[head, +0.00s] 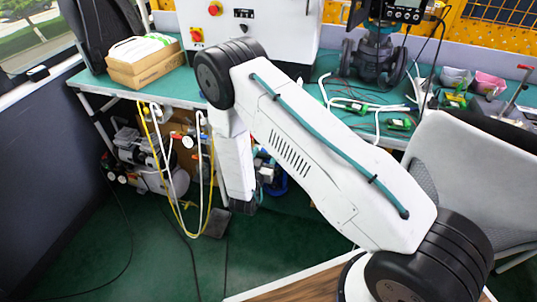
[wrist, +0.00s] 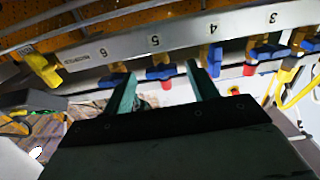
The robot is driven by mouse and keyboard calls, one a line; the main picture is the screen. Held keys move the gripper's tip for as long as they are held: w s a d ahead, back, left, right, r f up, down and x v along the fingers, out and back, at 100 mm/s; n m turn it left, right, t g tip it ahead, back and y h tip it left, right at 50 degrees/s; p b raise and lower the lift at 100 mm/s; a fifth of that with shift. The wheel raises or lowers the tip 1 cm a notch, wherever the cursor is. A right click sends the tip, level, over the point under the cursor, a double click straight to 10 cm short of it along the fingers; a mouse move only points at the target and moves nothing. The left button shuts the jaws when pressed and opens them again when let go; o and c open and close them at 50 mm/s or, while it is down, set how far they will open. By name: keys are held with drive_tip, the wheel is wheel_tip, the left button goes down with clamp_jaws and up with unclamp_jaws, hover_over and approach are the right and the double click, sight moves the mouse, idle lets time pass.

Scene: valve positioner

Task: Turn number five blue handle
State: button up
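In the wrist view, a pale metal bar (wrist: 185,35) carries upside-down numbers 6, 5, 4 and 3 from left to right. The number five blue handle (wrist: 160,71) sits below the "5", with a red part under it. My gripper (wrist: 161,70) is open, its two green fingers apart. The handle shows between the fingertips, one finger on each side. I cannot tell whether either finger touches it. Other blue handles sit under the 6 (wrist: 112,80), the 4 (wrist: 214,56) and the 3 (wrist: 266,51). In the head view, the handles cannot be made out.
A yellow handle (wrist: 43,70) is left of the 6, and a yellow hose (wrist: 298,92) is at the right. In the head view, a green-topped bench (head: 185,91) stands above hoses (head: 172,185) and equipment. A chair (head: 470,175) is at the right. Green floor is open at lower left.

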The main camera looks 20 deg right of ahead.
drive_tip(key=shift+a, duration=0.1)
drive_tip(key=v, duration=0.7)
drive_tip(key=shift+s, duration=0.35)
drive_tip(key=shift+a+f, duration=0.1)
drive_tip(key=shift+a, duration=0.05)
